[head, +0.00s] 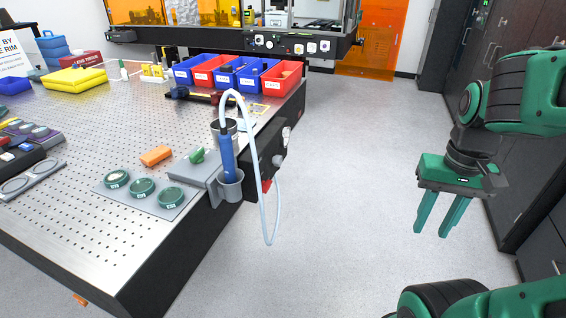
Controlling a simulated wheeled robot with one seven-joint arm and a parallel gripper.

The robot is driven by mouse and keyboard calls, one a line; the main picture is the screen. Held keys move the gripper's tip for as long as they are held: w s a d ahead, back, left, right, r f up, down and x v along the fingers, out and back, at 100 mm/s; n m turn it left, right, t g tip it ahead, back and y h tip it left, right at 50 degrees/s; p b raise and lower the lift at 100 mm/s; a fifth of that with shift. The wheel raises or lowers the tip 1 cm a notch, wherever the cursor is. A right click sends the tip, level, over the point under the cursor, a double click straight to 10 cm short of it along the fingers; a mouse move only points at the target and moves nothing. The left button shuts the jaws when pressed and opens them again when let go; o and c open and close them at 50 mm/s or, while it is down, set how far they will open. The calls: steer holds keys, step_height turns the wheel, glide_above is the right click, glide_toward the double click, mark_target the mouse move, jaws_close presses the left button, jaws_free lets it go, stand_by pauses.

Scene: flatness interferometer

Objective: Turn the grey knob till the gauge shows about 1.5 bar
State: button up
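The grey knob (278,160) sits on a dark panel (262,157) at the right edge of the optical table. The gauge (286,136) is a pale round dial just above the knob on the same panel. It is seen at a steep angle, and its needle and numbers cannot be read. My gripper (431,233) hangs over the floor to the right, well apart from the knob. Its two green fingers point down and are apart, with nothing between them.
A blue wand (228,158) stands in a grey holder (229,187) left of the panel; its pale hose (266,222) loops down in front of the panel. A red part (266,185) shows below the knob. The floor (350,180) between table and gripper is clear. Dark cabinets (520,175) stand behind my arm.

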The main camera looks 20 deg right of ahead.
steer(key=shift+o, duration=0.6)
steer(key=o, duration=0.4)
steer(key=shift+s+r, duration=0.15)
steer(key=shift+s, duration=0.15)
steer(key=n+t+y, duration=0.6)
steer(key=t+y, duration=0.6)
steer(key=y, duration=0.1)
glide_toward(281, 162)
steer(key=x, duration=0.8)
steer(key=shift+w+a, duration=0.15)
steer(key=shift+a, duration=0.05)
steer(key=shift+c, duration=0.5)
